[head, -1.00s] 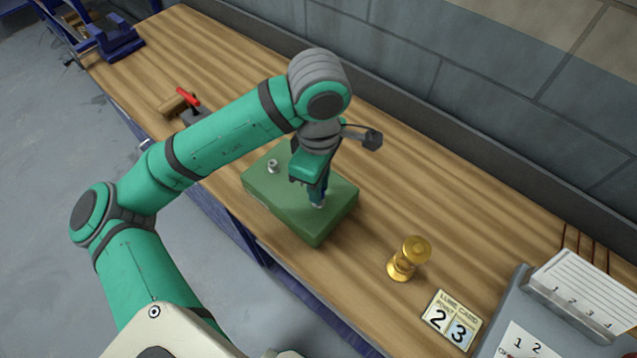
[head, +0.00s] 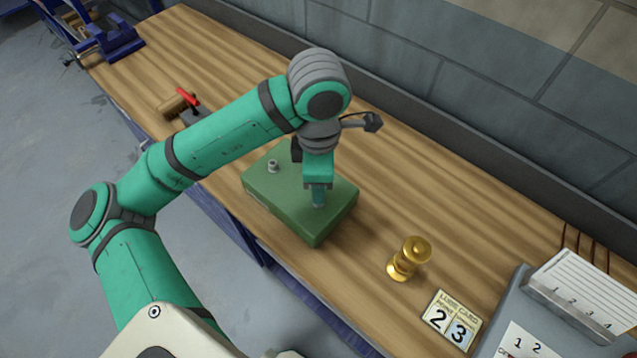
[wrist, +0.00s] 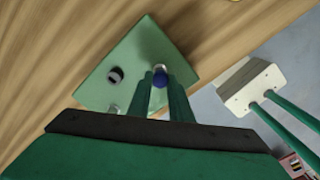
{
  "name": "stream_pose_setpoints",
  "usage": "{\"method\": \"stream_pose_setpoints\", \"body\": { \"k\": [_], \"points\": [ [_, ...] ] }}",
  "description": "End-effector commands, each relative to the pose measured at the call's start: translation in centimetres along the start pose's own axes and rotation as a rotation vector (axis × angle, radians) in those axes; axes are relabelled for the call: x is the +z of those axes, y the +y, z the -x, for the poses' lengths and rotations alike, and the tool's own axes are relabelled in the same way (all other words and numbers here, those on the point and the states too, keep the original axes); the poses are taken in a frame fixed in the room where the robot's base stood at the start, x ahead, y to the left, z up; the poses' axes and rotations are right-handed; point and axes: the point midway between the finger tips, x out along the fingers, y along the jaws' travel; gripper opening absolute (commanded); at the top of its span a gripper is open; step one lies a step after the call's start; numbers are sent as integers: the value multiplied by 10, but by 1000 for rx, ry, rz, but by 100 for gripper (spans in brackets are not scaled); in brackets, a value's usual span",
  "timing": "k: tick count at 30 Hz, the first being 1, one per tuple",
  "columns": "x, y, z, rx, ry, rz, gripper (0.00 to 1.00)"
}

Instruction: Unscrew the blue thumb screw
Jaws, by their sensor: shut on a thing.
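In the head view my gripper (head: 318,203) points straight down onto the right part of the green box (head: 285,215), and the screw is hidden behind the fingers. A small silver fitting (head: 273,166) stands on the left part of the box top.
A brass hourglass-shaped piece (head: 409,258) stands right of the box. A card with 2 and 3 (head: 450,318) lies beyond it. A red-handled tool (head: 188,97) lies on the bench at the left. The wooden bench (head: 370,200) behind the box is clear.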

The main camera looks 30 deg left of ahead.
Motion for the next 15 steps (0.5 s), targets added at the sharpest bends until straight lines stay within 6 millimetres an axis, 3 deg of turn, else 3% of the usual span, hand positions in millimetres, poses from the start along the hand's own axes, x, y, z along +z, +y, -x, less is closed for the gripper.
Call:
{"method": "stream_pose_setpoints", "body": {
  "k": [2,3,5,15],
  "points": [
    [0,0,0,0,0,-1,0],
    [0,0,0,0,0,-1,23],
    [0,0,0,0,0,-1,34],
    [0,0,0,0,0,-33,34]
  ]
}}
